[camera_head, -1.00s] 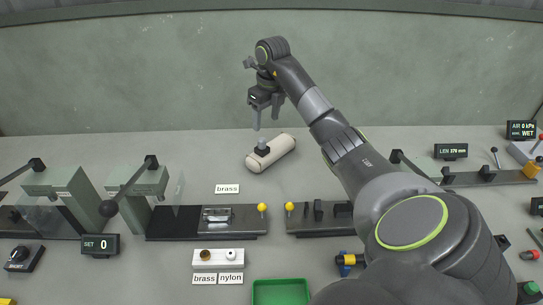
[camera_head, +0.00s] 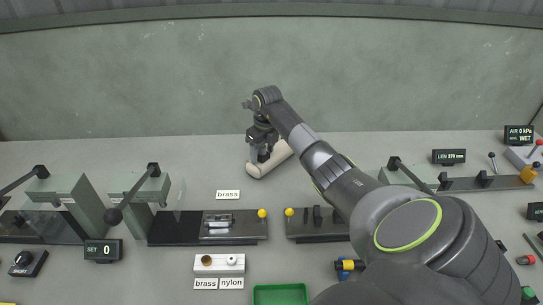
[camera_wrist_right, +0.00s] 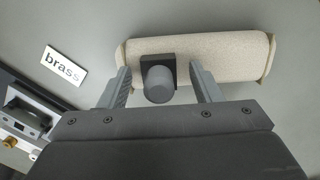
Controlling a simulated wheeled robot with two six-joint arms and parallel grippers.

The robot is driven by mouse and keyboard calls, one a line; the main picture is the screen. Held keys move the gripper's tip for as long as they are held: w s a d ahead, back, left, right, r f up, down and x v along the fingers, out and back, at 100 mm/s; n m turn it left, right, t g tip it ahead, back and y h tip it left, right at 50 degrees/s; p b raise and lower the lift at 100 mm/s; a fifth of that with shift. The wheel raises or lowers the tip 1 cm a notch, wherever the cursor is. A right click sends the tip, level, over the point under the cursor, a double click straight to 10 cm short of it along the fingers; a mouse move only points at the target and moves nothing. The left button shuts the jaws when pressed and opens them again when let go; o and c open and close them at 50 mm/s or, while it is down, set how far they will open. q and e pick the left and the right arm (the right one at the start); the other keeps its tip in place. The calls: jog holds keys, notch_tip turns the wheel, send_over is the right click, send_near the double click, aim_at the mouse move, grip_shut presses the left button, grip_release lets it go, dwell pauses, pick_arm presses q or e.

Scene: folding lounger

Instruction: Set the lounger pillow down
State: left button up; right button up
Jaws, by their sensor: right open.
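The lounger pillow is a cream roll (camera_head: 270,159) lying on the grey bench near the back wall, tilted in the head view. In the right wrist view the pillow (camera_wrist_right: 229,57) has a dark square plate with a round grey knob (camera_wrist_right: 157,84) on its side. My right gripper (camera_head: 259,157) is open over the pillow in the head view. In the right wrist view its two fingers (camera_wrist_right: 160,88) stand on either side of the knob, with gaps to it. In the head view the gripper hides the knob. My left gripper is not in view.
A brass label (camera_head: 228,195) lies in front of the pillow. Black fixtures with yellow knobs (camera_head: 207,226) stand nearer, with a green tray (camera_head: 280,294) at the front. Green-grey lever presses (camera_head: 140,195) stand left. The bench around the pillow is mostly clear.

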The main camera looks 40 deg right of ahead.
grip_shut()
dwell(0.4)
jog(key=shift+r, duration=0.1)
